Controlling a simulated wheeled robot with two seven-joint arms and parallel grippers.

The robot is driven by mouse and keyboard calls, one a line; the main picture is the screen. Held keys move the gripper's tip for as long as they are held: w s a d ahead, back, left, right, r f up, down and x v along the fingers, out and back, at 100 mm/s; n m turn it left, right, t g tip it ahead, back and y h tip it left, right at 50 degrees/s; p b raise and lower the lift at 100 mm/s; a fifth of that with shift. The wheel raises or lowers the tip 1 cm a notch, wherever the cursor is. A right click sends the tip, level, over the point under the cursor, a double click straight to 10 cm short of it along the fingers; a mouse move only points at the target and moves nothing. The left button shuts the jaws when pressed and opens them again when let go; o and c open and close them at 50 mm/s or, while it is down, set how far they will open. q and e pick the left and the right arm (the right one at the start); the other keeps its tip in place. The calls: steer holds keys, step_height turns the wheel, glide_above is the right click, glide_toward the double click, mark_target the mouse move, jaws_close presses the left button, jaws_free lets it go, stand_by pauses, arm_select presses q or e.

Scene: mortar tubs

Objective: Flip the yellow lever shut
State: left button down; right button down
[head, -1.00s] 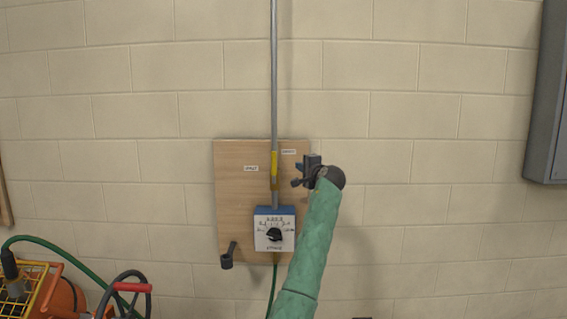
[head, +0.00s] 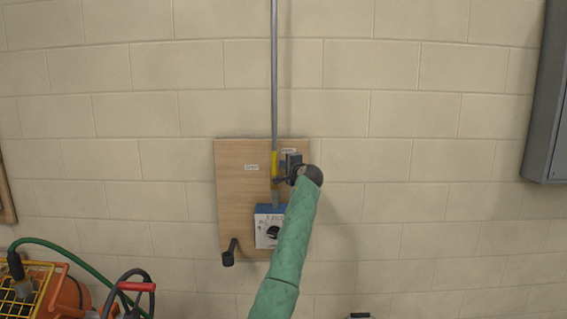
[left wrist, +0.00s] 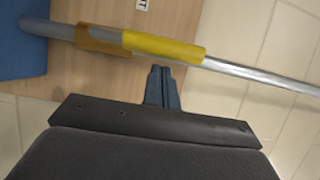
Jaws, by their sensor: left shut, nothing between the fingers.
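The yellow lever (head: 274,163) lies along the grey vertical pipe on the wooden board, above the blue and white dial box (head: 268,228). It also shows in the left wrist view (left wrist: 165,47), lined up with the pipe. My left gripper (head: 278,180) is shut and empty at the lever's lower right. In the left wrist view its closed fingertips (left wrist: 160,72) are close to the lever's edge; I cannot tell whether they touch it. My left arm hides part of the dial box. My right gripper is not in view.
The wooden board (head: 232,190) is fixed to a block wall and carries small labels and a dark hook (head: 230,252). A grey cabinet (head: 548,110) hangs at far right. Orange and yellow equipment (head: 50,290) with hoses stands at lower left.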

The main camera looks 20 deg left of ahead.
arm_select(q)
steer(key=shift+s+a, duration=0.15)
steer(key=shift+a, duration=0.05)
stand_by(0.5)
steer(key=shift+a+r+n, duration=0.1)
steer(key=shift+a+n, duration=0.15)
steer(key=shift+n, duration=0.15)
